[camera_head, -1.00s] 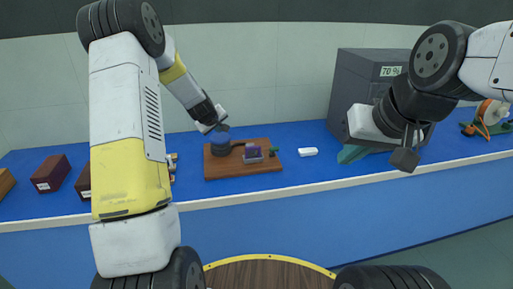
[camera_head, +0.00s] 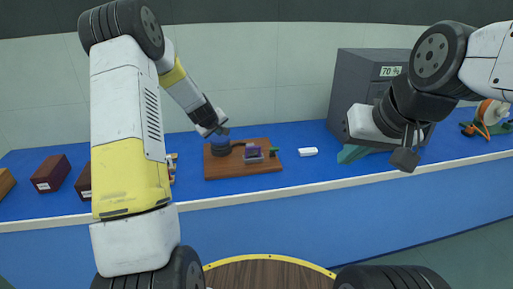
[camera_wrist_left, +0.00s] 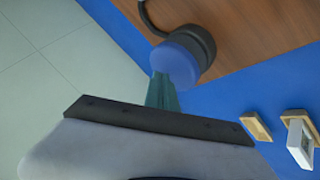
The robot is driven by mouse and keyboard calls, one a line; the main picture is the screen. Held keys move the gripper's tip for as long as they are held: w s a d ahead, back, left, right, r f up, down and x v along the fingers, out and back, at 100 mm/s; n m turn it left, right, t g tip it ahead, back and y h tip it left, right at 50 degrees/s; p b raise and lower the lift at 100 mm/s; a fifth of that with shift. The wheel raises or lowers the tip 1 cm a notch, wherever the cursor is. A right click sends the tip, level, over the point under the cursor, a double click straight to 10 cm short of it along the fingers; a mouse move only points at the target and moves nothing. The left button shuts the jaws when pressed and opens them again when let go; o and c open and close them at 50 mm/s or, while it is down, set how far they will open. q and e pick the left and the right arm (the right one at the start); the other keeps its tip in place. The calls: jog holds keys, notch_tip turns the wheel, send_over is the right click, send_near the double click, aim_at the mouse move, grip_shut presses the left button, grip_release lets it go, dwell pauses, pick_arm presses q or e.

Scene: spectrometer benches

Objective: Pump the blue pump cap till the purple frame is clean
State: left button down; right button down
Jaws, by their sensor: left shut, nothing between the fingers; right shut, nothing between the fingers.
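The pump (camera_head: 221,150) is a dark round body on the left part of a wooden board (camera_head: 235,172). Its blue pump cap (camera_wrist_left: 175,65) shows clearly in the left wrist view, on the dark pump body (camera_wrist_left: 203,45). My left gripper (camera_head: 221,131) is just above the pump, its teal fingers (camera_wrist_left: 162,90) shut and empty, pointing at the cap. Whether they touch the cap I cannot tell. The small purple frame (camera_head: 254,152) stands on the board right of the pump; its surface is too small to judge. My right gripper (camera_head: 405,160) is shut and empty, away to the right.
A white block (camera_head: 308,152) lies right of the board. A grey box reading 70 % (camera_head: 355,80) stands behind my right arm. Dark red boxes (camera_head: 50,174) sit at the left. An orange spool (camera_head: 490,115) is at the far right. Blue bench is clear in front of the white block.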

aim_at(219, 138)
pick_arm(q)
jog(key=shift+f, duration=0.45)
jog(key=shift+r, duration=1.1)
jog(key=shift+r, duration=0.1)
jog(key=shift+r, duration=2.9)
